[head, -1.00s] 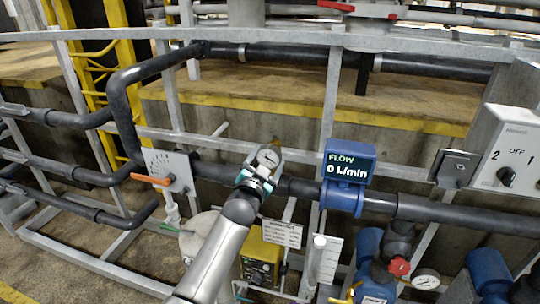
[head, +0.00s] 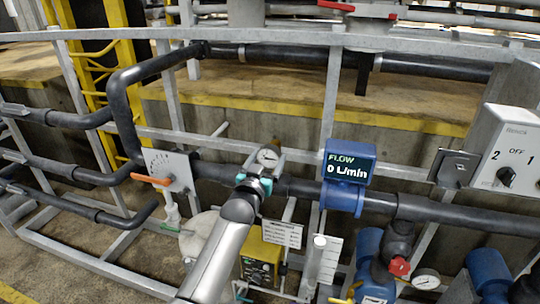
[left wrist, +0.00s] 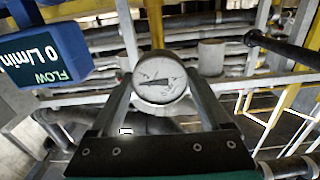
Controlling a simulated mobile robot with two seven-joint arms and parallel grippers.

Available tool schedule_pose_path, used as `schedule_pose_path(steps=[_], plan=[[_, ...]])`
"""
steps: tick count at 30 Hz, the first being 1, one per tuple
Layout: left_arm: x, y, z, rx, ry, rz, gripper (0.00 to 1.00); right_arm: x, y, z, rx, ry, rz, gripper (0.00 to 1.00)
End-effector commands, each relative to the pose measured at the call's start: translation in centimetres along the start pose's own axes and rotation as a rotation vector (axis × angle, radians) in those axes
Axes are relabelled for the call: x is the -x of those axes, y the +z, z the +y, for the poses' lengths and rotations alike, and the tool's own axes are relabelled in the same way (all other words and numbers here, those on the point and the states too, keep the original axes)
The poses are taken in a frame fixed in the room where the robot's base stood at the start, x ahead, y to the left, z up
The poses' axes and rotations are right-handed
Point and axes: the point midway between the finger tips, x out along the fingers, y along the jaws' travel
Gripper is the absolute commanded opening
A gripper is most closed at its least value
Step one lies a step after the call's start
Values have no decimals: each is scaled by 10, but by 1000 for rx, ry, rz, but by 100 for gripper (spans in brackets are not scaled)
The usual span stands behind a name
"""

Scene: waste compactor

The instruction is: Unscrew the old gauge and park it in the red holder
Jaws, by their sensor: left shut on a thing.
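The old gauge (head: 268,157) has a round white dial and sits at the black horizontal pipe, left of the blue flow meter. My left gripper (head: 264,168) reaches it from below and is shut on it. In the left wrist view the gauge (left wrist: 160,80) sits between the two grey fingers (left wrist: 161,94), its dial facing the camera with a dark needle. The thread under the gauge is hidden, so I cannot tell whether it is still screwed in. I cannot make out the red holder. My right gripper is not in view.
The blue flow meter (head: 346,178) reading 0 L/min is close to the right. A plate with an orange lever (head: 152,180) is to the left. A white label (head: 282,233) and a yellow box (head: 260,262) are below. Another gauge (head: 426,279) is at lower right.

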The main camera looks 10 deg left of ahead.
Motion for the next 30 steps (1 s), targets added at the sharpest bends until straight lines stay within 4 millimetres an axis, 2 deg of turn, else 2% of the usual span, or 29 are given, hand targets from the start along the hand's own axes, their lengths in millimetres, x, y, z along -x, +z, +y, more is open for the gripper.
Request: schedule_pose_path(steps=[7, 18, 25, 30], plan=[[0, -1, 0, 357, -1, 2, 14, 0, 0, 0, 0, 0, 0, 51], [0, -1, 0, 426, -1, 2, 14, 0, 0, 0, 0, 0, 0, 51], [0, -1, -1, 757, -1, 3, 14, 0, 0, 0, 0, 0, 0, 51], [0, -1, -1, 860, -1, 3, 14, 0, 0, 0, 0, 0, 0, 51]])
